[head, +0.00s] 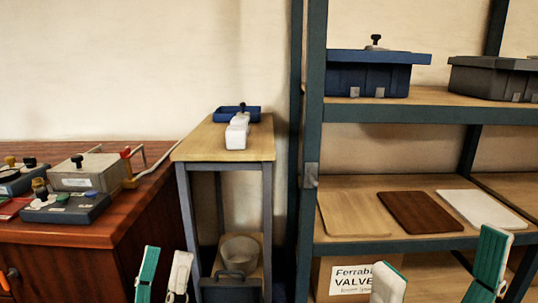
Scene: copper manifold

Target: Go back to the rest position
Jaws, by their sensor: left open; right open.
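My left gripper (166,254) shows at the bottom left of the head view, with a teal fingertip and a white fingertip apart. It is open, with nothing between the tips. My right gripper (438,249) shows at the bottom right, its teal and white fingertips spread wide. It is open and holds nothing visible. Both grippers point upward in the picture, in front of the furniture. The lower parts of both are cut off by the picture's edge.
A wooden cabinet (127,208) with boxed devices stands left. A narrow stand (196,146) bears a blue tray (251,115) and a white object (236,135). At right, a shelf rack (313,130) holds lidded bins (372,80) and flat boards (421,211).

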